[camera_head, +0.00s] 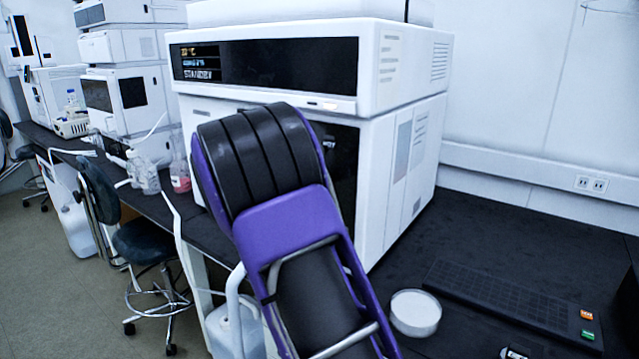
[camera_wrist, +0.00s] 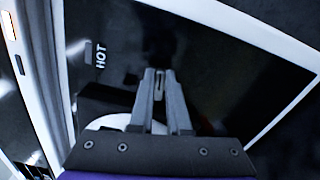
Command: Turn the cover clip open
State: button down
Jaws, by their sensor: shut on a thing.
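The cover clip (camera_wrist: 158,85) shows in the wrist view as a small pale upright piece between my fingertips, against a dark glossy cover. My gripper (camera_wrist: 160,78) is shut on it from both sides; the fingers hide most of the clip, so its turn angle is hard to tell.
A shallow white round dish (camera_head: 415,311) stands on the black bench to the right of my arm. A dark panel (camera_head: 500,290) with orange and green buttons lies farther right. Bottles (camera_head: 145,175), a chair (camera_head: 150,240) and more instruments (camera_head: 125,90) are at the left.

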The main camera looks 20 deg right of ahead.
jog(key=shift+w+a+f+m, duration=0.1)
jog(key=shift+f+m, duration=0.1)
jog(key=shift+m, duration=0.3)
jog(key=shift+a+f+m, duration=0.1)
jog(key=shift+f+m, duration=0.05)
jog(key=shift+m, duration=0.35)
jog(key=c, duration=0.9)
grip_release()
jog(key=shift+r, duration=0.1)
jog(key=v, duration=1.7)
jog(key=shift+s+a, duration=0.1)
jog(key=shift+s, duration=0.1)
